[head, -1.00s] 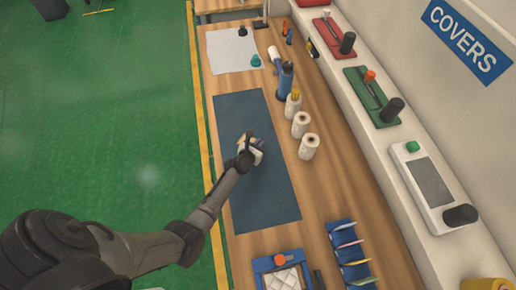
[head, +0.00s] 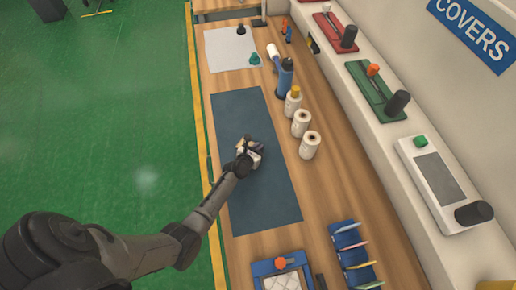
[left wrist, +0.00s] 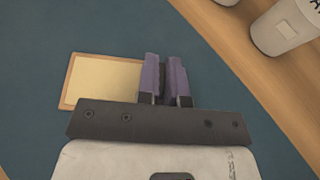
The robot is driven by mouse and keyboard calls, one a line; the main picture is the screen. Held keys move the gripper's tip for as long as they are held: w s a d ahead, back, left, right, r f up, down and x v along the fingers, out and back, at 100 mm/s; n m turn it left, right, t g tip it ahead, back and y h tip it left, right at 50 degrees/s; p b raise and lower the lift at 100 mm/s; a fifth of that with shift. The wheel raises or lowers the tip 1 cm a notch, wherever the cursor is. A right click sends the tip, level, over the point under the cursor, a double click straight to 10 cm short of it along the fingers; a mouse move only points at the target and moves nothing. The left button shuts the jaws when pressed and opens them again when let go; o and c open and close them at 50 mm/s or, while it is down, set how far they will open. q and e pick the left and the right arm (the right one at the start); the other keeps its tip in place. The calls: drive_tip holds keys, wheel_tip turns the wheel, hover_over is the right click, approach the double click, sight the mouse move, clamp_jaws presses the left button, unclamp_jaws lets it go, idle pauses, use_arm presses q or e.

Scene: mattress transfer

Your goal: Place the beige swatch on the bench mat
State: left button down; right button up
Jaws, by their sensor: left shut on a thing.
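The beige swatch (left wrist: 105,82) is a flat, pale rectangle with a tan border, seen in the left wrist view just left of my gripper's fingers. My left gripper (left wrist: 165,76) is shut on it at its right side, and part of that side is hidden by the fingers. In the head view my left gripper (head: 252,146) is over the middle of the dark blue bench mat (head: 240,108). The swatch is mostly hidden there. I cannot tell whether it touches the mat. My right gripper is not in view.
Several white rolls (head: 301,123) and a blue bottle-like tool (head: 284,78) stand right of the mat. A blue rack (head: 350,250) and a blue-framed tray (head: 262,268) are at the near end. A pale sheet (head: 222,50) lies at the far end. The mat around my gripper is clear.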

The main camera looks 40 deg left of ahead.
use_arm(q)
drive_tip(key=c, duration=1.3)
unclamp_jaws()
drive_tip(key=shift+f, duration=0.1)
drive_tip(key=shift+o, duration=0.2)
